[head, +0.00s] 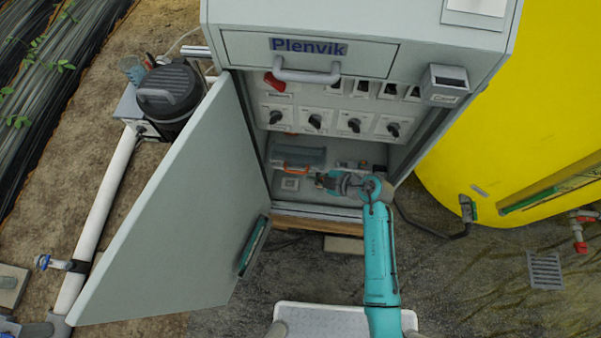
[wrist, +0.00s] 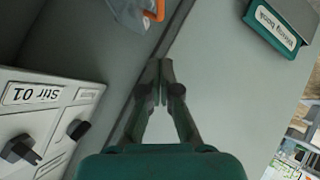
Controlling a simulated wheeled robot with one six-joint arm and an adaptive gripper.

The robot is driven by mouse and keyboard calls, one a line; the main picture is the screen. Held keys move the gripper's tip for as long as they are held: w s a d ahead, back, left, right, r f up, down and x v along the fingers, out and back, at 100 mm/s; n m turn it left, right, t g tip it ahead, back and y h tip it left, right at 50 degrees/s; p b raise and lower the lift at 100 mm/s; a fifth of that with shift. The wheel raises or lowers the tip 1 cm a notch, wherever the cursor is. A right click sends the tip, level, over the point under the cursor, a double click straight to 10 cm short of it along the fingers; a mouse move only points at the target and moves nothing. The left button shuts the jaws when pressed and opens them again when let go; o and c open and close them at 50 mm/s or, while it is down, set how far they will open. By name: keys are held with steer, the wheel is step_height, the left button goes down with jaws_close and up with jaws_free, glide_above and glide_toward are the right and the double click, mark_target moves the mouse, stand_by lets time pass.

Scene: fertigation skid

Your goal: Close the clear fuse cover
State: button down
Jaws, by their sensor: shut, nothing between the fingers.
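The clear fuse cover (head: 300,156) is a bluish see-through panel with an orange handle along its lower edge, low inside the left part of the open cabinet. It also shows, cut off, at the top of the wrist view (wrist: 130,14), with the orange handle on its right. I cannot tell its exact tilt. My gripper (head: 320,178) is inside the lower cabinet, just right of and below the orange handle. In the wrist view my gripper (wrist: 158,86) has its fingertips together, empty, and apart from the cover.
The large grey cabinet door (head: 180,215) stands wide open at left, with a green booklet holder (head: 254,246) on its inside. A row of black rotary knobs (head: 353,124) sits above my gripper. The yellow tank (head: 520,120) is at right.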

mark_target(293, 172)
steer(key=shift+w+a+f, duration=0.75)
steer(key=shift+a+f, duration=0.05)
steer(key=shift+f, duration=0.45)
steer(key=shift+w+a+f, duration=0.7)
steer(key=shift+a+f, duration=0.1)
steer(key=shift+f, duration=0.45)
steer(key=shift+w+a+f, duration=0.75)
steer(key=shift+a+f, duration=0.05)
steer(key=shift+f, duration=0.45)
